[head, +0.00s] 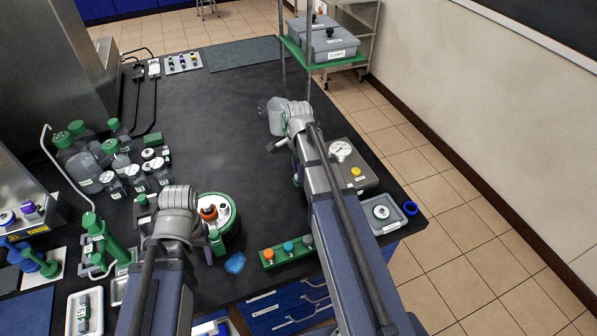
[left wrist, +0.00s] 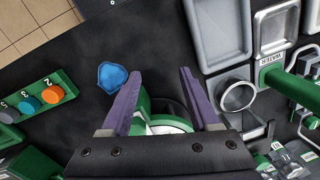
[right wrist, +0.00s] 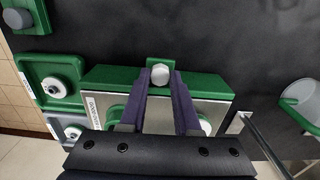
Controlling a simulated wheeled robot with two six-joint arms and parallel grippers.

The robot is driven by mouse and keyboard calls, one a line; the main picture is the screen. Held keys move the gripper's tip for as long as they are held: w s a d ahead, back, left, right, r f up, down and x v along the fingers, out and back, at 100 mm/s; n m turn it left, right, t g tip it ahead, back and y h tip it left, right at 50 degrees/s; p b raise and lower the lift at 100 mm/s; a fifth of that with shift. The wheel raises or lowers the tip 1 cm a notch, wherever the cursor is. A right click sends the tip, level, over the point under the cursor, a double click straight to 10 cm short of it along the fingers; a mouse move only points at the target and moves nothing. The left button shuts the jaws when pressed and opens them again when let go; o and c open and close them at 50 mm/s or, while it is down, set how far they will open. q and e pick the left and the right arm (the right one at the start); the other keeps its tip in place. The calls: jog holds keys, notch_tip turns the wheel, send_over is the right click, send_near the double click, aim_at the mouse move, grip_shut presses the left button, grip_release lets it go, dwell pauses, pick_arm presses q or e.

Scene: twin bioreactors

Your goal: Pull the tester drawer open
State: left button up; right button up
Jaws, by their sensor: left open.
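The grey tester (head: 372,182) with a round gauge and a yellow button stands at the right edge of the bench, partly behind my right arm. In the right wrist view, a green edge with a silver, labelled plate (right wrist: 160,115) carries a green tab with a pale round knob (right wrist: 159,73). The fingers of my right gripper (right wrist: 160,80) sit on both sides of this knob and appear closed on it. I cannot tell how far out the drawer is. My left gripper (left wrist: 159,72) is open and empty above a green-and-white round device (head: 225,215).
A blue crumpled piece (head: 235,262) and a green rack with coloured caps (head: 287,250) lie near the front edge. A clear beaker (head: 275,115) stands beyond my right wrist. Bottles (head: 110,160) crowd the left. The middle of the bench is clear.

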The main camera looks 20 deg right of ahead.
grip_shut()
dwell(0.9)
